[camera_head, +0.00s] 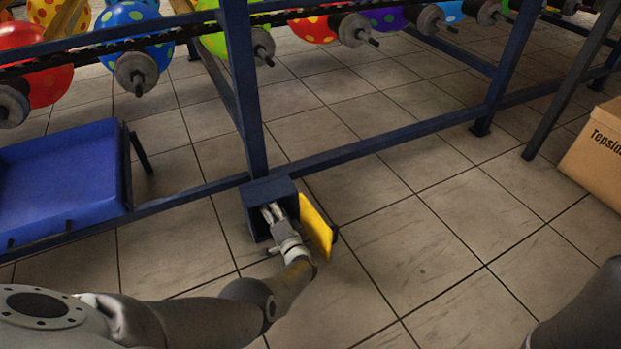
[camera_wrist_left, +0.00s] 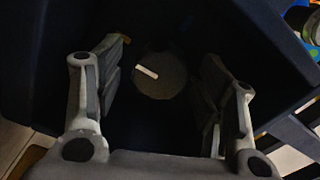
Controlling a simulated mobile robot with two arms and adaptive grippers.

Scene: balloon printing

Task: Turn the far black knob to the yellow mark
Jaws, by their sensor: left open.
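A dark blue control box (camera_head: 256,222) with its yellow door (camera_head: 317,226) swung open stands on the frame's lower rail. My left gripper (camera_head: 271,212) reaches into the box opening. In the left wrist view a round dark knob (camera_wrist_left: 168,84) with a short white pointer line sits deep inside the box. The pointer slants slightly down to the right. My left gripper (camera_wrist_left: 162,88) is open, with one finger on each side of the knob; whether they touch it I cannot tell. My right gripper is out of view.
A blue tray (camera_head: 62,178) stands left of the box. Blue frame posts and rails (camera_head: 400,138) run behind it. Spotted balloons (camera_head: 134,28) hang on a line above. A cardboard box (camera_head: 598,150) sits at right. The tiled floor right of the yellow door is clear.

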